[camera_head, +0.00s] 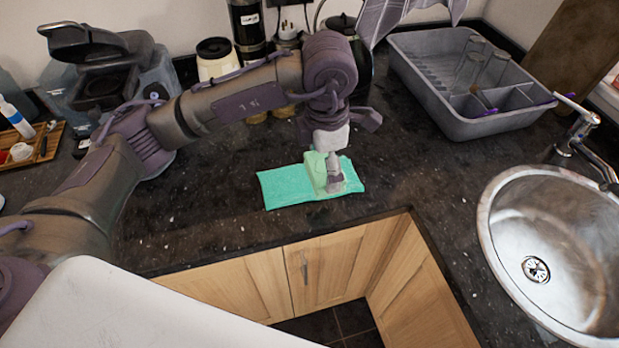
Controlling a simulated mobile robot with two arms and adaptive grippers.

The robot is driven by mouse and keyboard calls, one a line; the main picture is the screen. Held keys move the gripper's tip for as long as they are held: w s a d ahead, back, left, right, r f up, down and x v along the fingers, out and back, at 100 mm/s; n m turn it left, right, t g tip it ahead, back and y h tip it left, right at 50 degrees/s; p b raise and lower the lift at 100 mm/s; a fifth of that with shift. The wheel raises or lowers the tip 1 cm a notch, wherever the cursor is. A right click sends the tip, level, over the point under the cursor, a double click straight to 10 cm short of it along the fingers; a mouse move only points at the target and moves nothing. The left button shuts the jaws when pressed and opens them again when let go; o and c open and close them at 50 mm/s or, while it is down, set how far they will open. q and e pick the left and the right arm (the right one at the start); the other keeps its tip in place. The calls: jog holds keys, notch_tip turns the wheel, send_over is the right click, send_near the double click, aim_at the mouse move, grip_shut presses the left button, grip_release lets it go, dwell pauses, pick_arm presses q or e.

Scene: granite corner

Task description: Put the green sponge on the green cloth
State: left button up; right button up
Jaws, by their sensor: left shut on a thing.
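The green cloth (285,188) lies flat on the dark granite counter near the inner corner. The pale green sponge (316,175) is upright over the right part of the cloth. My left gripper (332,176) points down from above and is shut on the sponge. The sponge's lower edge looks to be at the cloth, but I cannot tell whether it touches. The gripper hides part of the sponge's right side. My right gripper is not in view.
A grey dish rack (470,80) with glasses stands at the back right. A round steel sink (550,245) and tap (572,130) are at the right. Jars and a black canister (246,30) stand behind my arm. The counter left of the cloth is clear.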

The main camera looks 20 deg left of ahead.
aim_at(310, 157)
pick_arm(q)
jog(key=w+d+r+n, duration=0.1)
jog(key=w+d+n, duration=0.15)
jog(key=n, duration=0.65)
jog(key=w+d+r+n, duration=0.1)
jog(key=d+n, duration=0.3)
jog(key=n, duration=0.5)
jog(key=a+f+p, duration=0.1)
jog(key=a+f, duration=0.1)
jog(key=a, duration=0.1)
jog(key=a+f+p, duration=0.1)
jog(key=a+f, duration=0.1)
jog(key=a, duration=0.2)
jog(key=w+a+f+p, duration=0.1)
jog(key=a+f+p, duration=0.1)
jog(key=a, duration=0.1)
jog(key=shift+w+a+f, duration=0.1)
jog(key=shift+a+f, duration=0.05)
jog(key=shift+a, duration=0.15)
jog(key=shift+a+f, duration=0.15)
jog(key=shift+f, duration=0.05)
notch_tip(310, 157, down, 4)
jog(key=shift+r+p, duration=0.1)
jog(key=shift+p, duration=0.65)
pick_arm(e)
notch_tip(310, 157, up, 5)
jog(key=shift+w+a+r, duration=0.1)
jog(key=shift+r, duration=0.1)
